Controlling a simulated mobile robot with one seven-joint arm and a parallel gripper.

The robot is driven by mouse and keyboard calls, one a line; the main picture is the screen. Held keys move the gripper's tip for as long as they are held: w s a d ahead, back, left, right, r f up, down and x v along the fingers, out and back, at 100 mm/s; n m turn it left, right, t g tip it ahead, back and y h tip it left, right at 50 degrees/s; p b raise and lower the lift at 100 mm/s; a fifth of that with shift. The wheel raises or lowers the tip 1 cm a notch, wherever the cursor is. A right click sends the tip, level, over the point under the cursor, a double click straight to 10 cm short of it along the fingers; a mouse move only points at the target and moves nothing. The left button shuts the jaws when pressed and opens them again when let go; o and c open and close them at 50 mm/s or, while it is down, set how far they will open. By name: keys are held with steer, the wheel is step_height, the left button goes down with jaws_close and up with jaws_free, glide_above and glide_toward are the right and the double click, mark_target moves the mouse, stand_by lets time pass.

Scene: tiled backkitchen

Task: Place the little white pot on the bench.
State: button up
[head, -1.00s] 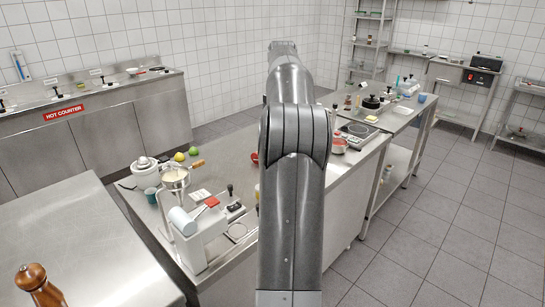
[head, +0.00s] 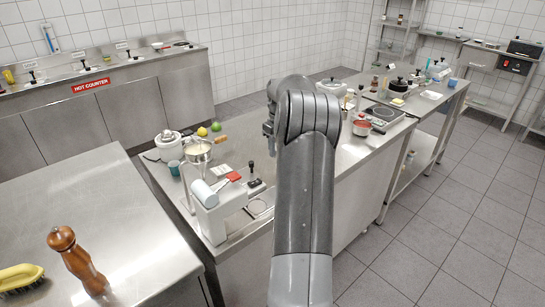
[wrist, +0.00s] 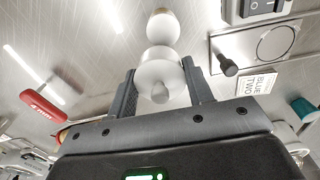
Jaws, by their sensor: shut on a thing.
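In the wrist view, a small white rounded pot (wrist: 160,68) with a knob-like end is between the two fingers of my gripper (wrist: 160,88). The fingers are shut on its sides. A second pale rounded shape lies just beyond it; I cannot tell whether it is part of the pot or separate. A steel surface shows behind the pot, but I cannot judge the gap to it. The long steel bench (head: 345,160) runs from the middle towards the back right.
A pepper mill (head: 76,260) and yellow brush (head: 18,278) occupy the near left table. Floor at right is clear.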

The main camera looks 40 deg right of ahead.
steer(key=w+f, duration=0.1)
steer(key=w+a, duration=0.1)
steer(key=shift+w+a+f, duration=0.1)
steer(key=shift+w+f, duration=0.3)
steer(key=shift+f, duration=2)
steer(key=o, duration=1.4)
steer(key=shift+f, duration=0.15)
steer(key=shift+c, duration=0.2)
